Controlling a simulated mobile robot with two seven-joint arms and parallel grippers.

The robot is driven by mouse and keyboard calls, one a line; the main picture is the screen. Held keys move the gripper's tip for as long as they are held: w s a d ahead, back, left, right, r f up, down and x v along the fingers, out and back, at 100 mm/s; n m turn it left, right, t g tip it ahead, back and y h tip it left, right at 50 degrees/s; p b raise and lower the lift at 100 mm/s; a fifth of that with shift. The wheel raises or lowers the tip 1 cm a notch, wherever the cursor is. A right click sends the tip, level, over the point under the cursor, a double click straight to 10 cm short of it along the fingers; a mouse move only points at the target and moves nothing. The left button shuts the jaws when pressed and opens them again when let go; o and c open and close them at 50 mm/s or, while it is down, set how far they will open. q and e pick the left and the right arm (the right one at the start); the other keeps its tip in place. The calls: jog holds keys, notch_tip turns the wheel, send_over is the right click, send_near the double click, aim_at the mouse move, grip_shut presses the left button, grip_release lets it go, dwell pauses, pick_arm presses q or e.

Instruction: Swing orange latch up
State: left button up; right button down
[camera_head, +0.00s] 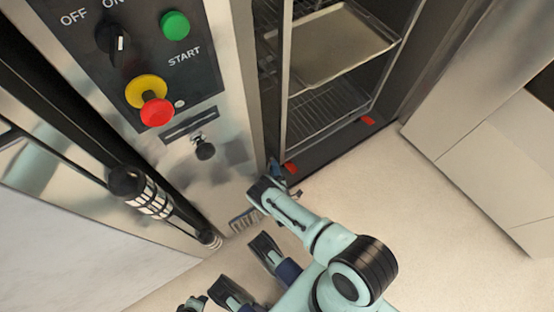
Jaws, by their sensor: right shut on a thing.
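A small orange-red latch (291,169) sits low at the front left corner of the rack, near the floor. Another orange-red tab (367,121) is at the rack's lower right corner. My right gripper (277,172) is low beside the left latch, with its arm reaching in from the bottom. It is shut on the latch, though the fingers are small and partly hidden by the wrist, so the contact itself is hard to see. My left gripper does not show clearly anywhere.
The rack (330,127) with wire shelves and a metal tray (325,45) stands in the open oven. To the left is the control panel (150,50) and a dark door handle (150,195). A steel cabinet (480,130) is at right. The floor (420,230) between is clear.

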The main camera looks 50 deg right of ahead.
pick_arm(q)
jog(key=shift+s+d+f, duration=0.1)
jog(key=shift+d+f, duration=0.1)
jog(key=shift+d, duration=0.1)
pick_arm(e)
jog(key=shift+a+n, duration=0.2)
jog(key=shift+n, duration=0.1)
jog(key=c, duration=0.8)
grip_release()
